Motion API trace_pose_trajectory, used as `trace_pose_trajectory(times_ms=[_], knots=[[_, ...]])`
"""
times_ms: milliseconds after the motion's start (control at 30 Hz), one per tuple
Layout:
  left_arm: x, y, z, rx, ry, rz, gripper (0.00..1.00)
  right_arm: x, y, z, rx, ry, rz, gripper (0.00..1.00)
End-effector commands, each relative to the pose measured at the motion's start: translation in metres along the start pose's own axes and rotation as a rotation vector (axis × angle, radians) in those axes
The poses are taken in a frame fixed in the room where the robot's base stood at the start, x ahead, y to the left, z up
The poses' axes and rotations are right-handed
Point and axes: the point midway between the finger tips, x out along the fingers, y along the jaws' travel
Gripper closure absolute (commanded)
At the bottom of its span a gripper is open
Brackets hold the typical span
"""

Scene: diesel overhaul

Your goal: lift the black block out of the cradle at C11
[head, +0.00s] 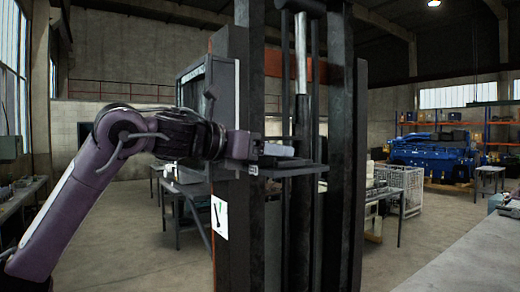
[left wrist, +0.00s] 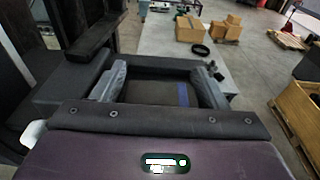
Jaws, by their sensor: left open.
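In the head view my left gripper (head: 290,154) reaches in from the left to a dark flat ledge (head: 300,171) at the tall black column. In the left wrist view its two grey fingers (left wrist: 160,84) stand wide apart. Between them is a dark, flat surface with a small blue stripe (left wrist: 183,95), framed by a dark raised edge at the back. I cannot tell whether this surface is the black block or part of the cradle. No C11 label is readable. My right gripper is not in view.
Tall black uprights (head: 342,130) stand close to the left gripper. A grey bench top (head: 470,262) lies at the lower right. A wire crate (head: 402,188) and a blue machine (head: 432,153) stand farther back. In the left wrist view, cardboard boxes (left wrist: 190,30) stand beyond the gripper.

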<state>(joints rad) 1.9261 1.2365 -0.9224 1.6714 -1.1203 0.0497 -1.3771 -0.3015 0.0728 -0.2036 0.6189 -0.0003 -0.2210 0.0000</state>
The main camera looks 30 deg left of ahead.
Motion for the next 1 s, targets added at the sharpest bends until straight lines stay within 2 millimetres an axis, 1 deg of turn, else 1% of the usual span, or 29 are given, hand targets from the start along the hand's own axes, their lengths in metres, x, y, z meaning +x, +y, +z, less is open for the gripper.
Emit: trace_pose_trajectory(times_ms=[33, 67, 167, 267, 433, 567, 767, 867, 1000], knots=[[0.0, 0.0, 0.0, 0.0, -0.001, 0.0, 0.33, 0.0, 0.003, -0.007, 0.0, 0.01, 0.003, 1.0], [0.0, 0.0, 0.0, 0.0, -0.001, 0.0, 0.33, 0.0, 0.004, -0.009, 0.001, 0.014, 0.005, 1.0], [0.0, 0.0, 0.0, 0.0, -0.001, 0.0, 0.33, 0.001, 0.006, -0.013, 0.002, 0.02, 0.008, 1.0], [0.0, 0.0, 0.0, 0.0, -0.001, 0.0, 0.46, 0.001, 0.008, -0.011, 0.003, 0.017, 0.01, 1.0], [0.0, 0.0, 0.0, 0.0, -0.001, 0.0, 0.68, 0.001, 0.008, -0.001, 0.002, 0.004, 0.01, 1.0], [-0.001, 0.0, 0.0, 0.0, -0.002, 0.0, 0.69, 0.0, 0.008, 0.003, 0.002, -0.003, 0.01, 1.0], [-0.001, 0.0, 0.003, 0.001, -0.003, 0.0, 0.69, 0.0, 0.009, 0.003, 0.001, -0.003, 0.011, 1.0], [-0.002, 0.0, 0.011, 0.001, -0.005, -0.001, 0.69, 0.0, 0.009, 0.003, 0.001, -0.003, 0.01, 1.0], [-0.005, -0.001, 0.03, 0.0, -0.006, -0.002, 0.69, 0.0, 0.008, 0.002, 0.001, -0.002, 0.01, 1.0]])
